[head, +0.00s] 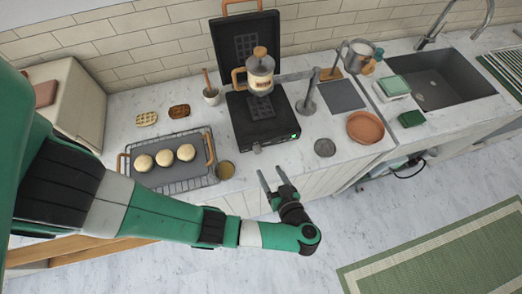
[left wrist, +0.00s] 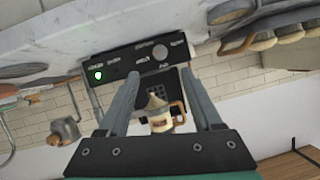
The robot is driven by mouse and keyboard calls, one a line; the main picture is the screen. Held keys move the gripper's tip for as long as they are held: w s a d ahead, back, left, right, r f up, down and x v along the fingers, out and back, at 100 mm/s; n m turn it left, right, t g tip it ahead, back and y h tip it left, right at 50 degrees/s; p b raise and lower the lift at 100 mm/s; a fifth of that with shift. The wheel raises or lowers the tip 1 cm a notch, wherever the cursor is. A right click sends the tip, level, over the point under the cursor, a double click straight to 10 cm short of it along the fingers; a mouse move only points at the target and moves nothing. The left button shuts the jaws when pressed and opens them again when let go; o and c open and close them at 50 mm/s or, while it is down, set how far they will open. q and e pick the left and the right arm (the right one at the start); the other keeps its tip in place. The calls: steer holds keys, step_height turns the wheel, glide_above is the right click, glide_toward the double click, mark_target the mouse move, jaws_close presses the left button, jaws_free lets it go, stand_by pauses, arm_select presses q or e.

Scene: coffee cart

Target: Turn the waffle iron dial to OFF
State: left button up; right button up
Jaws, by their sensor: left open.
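The black waffle iron (head: 245,130) stands on the counter with its lid (head: 246,45) raised. Its front panel (left wrist: 120,68) appears upside down in the left wrist view, with a round grey dial (left wrist: 159,52), a lit green light (left wrist: 98,76) and small labels too blurred to read. I cannot tell the dial's setting. The dial shows small on the front in the head view (head: 257,149). My left gripper (head: 271,172) is open and empty in front of the counter edge, apart from the dial. In the left wrist view, its fingers (left wrist: 160,78) point toward the panel. My right gripper is not in view.
A grey disc (head: 325,147) and terracotta plate (head: 366,127) lie right. The space before the panel looks clear.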

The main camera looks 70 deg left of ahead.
mark_target(259, 152)
arm_select(q)
steer(key=a+f+b, duration=0.2)
steer(key=shift+s+a+b, duration=0.15)
steer(key=shift+a+b, duration=0.1)
steer(key=shift+b, duration=0.15)
steer(key=x, duration=0.5)
steer(key=r+b+x, duration=0.1)
steer(key=x, duration=0.1)
steer(key=shift+a+f, duration=0.15)
steer(key=shift+a, duration=0.25)
jaws_close()
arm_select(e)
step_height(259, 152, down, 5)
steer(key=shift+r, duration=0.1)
